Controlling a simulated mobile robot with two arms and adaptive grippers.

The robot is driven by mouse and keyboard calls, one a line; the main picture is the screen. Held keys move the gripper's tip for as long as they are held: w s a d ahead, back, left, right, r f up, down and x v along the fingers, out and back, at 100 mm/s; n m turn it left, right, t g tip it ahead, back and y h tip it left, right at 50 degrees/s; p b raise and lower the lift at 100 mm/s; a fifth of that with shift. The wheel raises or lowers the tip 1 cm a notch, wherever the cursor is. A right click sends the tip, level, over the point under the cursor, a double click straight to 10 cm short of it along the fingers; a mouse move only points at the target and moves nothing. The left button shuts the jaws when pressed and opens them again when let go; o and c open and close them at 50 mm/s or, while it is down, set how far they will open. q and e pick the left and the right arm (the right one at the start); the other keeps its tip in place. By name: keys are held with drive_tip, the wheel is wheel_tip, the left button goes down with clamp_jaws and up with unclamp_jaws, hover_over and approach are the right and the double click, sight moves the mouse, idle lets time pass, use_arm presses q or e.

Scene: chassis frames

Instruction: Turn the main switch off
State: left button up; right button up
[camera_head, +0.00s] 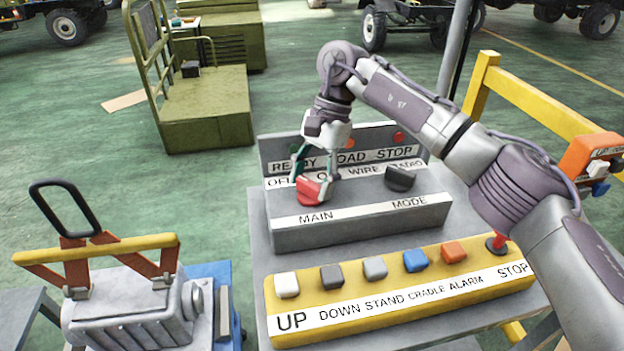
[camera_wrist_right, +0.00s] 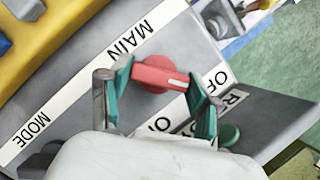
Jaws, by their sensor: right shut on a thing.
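The red main switch (camera_head: 309,191) sits above the MAIN label on the grey panel (camera_head: 350,233). My right gripper (camera_head: 316,179) comes down on it from above and is shut on its handle. In the right wrist view the red switch (camera_wrist_right: 156,74) lies between the two green-padded fingers (camera_wrist_right: 160,92). The white mark on its handle is at the end toward the partly visible OFF label (camera_wrist_right: 215,81). In the head view the fingers partly hide the ON label. My left gripper is not in view.
A black mode switch (camera_head: 399,178) stands right of the main switch. A yellow button panel (camera_head: 400,309) with several buttons and a red stop knob (camera_head: 496,242) lies in front. A yellow rail (camera_head: 535,97) is at right, a grey machine with a black handle (camera_head: 130,300) at left.

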drive_tip(key=shift+n, duration=0.9)
drive_tip(key=shift+h, duration=0.3)
drive_tip(key=o, duration=1.1)
drive_tip(key=shift+o, duration=0.2)
drive_tip(key=shift+w+r, duration=0.1)
drive_tip(key=v, duration=1.1)
drive_tip(key=shift+w+r, duration=0.25)
drive_tip(key=shift+r, duration=0.05)
drive_tip(key=shift+d, duration=0.1)
